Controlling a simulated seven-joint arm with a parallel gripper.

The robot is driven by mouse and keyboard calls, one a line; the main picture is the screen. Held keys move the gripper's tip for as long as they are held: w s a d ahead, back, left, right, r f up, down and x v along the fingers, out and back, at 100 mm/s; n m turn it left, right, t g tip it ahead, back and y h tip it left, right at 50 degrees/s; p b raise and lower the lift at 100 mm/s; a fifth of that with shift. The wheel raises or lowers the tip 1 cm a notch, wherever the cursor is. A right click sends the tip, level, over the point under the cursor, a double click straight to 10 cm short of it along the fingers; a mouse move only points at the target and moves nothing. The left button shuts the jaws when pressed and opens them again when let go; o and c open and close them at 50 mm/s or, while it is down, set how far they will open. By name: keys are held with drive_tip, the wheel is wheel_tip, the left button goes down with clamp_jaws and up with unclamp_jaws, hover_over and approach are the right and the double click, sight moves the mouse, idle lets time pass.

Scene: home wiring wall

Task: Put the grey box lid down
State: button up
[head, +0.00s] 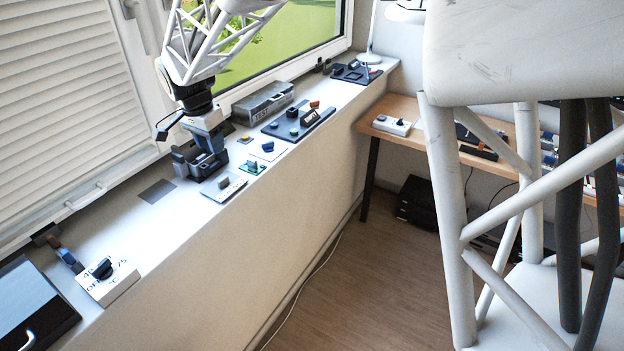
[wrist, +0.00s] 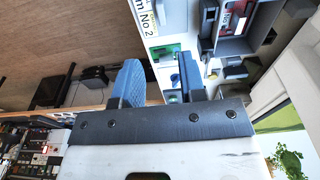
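My gripper (head: 203,172) is low over the white window sill, with its fingers pointing down. In the wrist view its two blue-grey fingers (wrist: 160,82) stand apart, and I see nothing held between them. A grey box (head: 262,104) marked "TEST" stands on the sill against the window, beyond my gripper. I cannot clearly make out a separate grey lid. A flat dark grey square (head: 157,190) lies on the sill left of my gripper; I cannot tell whether it is the lid. Part of the sill is hidden behind the fingers.
A light plate with a knob (head: 224,187) and a small green board (head: 252,167) lie right of my gripper near the sill's front edge. A dark blue panel (head: 298,122) lies farther along. A white dial block (head: 107,281) sits nearer. Bare sill lies between it and my gripper.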

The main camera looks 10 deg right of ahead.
drive_tip(key=s+d+r+n, duration=0.2)
drive_tip(key=s+d+r, duration=0.3)
drive_tip(key=s+d, duration=0.3)
drive_tip(key=s+d+n, duration=0.2)
drive_tip(key=s+d, duration=0.4)
drive_tip(key=s, duration=0.3)
drive_tip(key=s+d+f+n+t, duration=0.1)
drive_tip(key=s+d+n, duration=0.1)
drive_tip(key=s+d, duration=0.4)
drive_tip(key=s+d+f+n, duration=0.1)
drive_tip(key=s+d, duration=0.4)
drive_tip(key=s, duration=0.8)
drive_tip(key=shift+s+d+n+t+y, duration=0.2)
drive_tip(key=shift+d+n+t+y, duration=0.15)
drive_tip(key=shift+n, duration=0.55)
